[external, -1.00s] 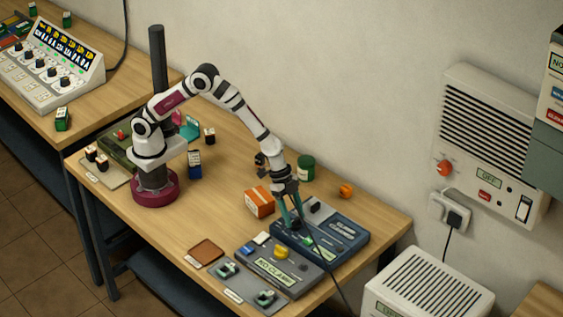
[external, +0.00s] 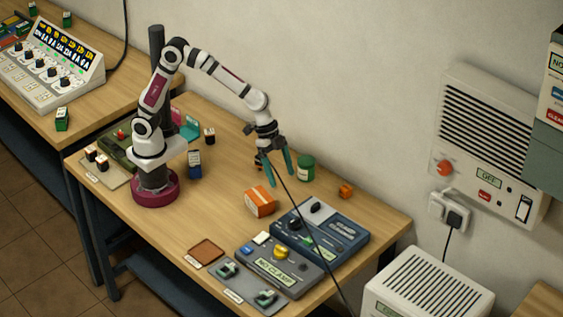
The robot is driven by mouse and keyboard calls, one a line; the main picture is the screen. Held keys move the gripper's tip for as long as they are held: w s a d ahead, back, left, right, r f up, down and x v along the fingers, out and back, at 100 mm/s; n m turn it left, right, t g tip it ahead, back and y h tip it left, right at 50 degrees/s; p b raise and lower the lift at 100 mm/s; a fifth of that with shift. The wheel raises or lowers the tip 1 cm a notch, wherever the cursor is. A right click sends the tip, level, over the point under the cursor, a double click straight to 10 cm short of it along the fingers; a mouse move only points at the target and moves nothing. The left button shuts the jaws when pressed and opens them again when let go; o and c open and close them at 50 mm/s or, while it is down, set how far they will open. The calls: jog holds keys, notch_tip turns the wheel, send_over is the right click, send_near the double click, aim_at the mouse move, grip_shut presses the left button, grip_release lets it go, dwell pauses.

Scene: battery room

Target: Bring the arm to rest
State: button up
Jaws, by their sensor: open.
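My gripper (external: 279,184) hangs above the table, its two teal fingers spread apart with nothing between them. It is to the left of the green cylinder in the picture and above the orange-and-white box (external: 260,202). The arm is raised and bent, reaching right from its base. Whether the fingertips touch anything is hard to tell, but they look clear of the things below.
A dark blue device (external: 347,233) and a grey panel marked "NO CLAMP" (external: 296,285) lie at the table's right. A black cable runs down past the devices. Bare wood lies in mid-table (external: 205,215).

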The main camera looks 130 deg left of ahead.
jog(key=shift+s+r, duration=0.3)
jog(key=shift+r, duration=0.35)
jog(key=s+d+r+m+g, duration=0.1)
jog(key=s+d+r+m, duration=0.1)
jog(key=s+d, duration=0.55)
jog(key=s+d+m+g+y, duration=0.1)
jog(key=s+d+g, duration=0.1)
jog(key=s, duration=0.8)
jog(key=s+d+f+m+g, duration=0.1)
jog(key=s+d, duration=0.3)
jog(key=s, duration=0.7)
jog(key=shift+d+m+g+y, duration=0.2)
jog(key=shift+m+g+y, duration=0.2)
jog(key=shift+m, duration=0.4)
